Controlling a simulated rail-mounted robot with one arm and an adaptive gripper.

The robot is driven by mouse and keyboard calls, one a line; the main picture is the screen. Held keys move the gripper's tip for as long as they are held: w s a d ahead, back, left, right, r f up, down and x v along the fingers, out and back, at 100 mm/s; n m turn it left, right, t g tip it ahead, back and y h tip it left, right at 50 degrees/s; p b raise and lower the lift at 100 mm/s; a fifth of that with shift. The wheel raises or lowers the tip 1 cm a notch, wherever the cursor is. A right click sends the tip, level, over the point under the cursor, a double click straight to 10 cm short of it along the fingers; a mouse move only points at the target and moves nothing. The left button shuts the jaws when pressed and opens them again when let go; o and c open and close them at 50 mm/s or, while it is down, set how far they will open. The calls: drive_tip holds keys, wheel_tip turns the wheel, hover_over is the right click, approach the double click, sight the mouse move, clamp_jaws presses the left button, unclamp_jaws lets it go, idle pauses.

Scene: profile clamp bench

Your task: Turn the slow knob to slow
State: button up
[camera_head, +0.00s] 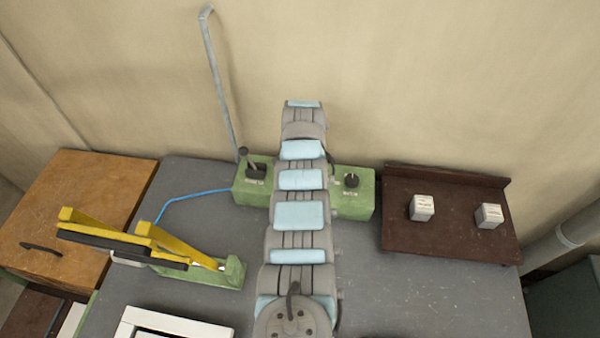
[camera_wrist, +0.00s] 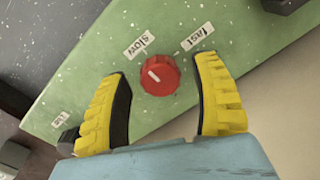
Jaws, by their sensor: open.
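The red slow/fast knob (camera_wrist: 159,75) is in the middle of the wrist view, on the face of a green box (camera_wrist: 250,25). A short white mark on its left half slants up and left. A "slow" label (camera_wrist: 139,46) is above left of the knob, a "fast" label (camera_wrist: 197,36) above right. My gripper (camera_wrist: 163,68) is open, its yellow fingers apart on either side of the knob, with visible gaps and nothing held. In the head view my arm covers the middle of the green box (camera_head: 357,207) and hides the red knob.
The box also carries a black lever (camera_head: 253,165) at left and a black knob (camera_head: 351,180) at right. A yellow-armed clamp (camera_head: 150,240) stands left on the grey bench (camera_head: 440,300). A brown board (camera_head: 450,235) with two pale cubes is at right. A wall stands behind.

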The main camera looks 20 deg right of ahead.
wheel_tip(320, 180, up, 12)
drive_tip(key=shift+f, duration=0.15)
idle(0.4)
drive_tip(key=shift+s+d, duration=0.1)
idle(0.3)
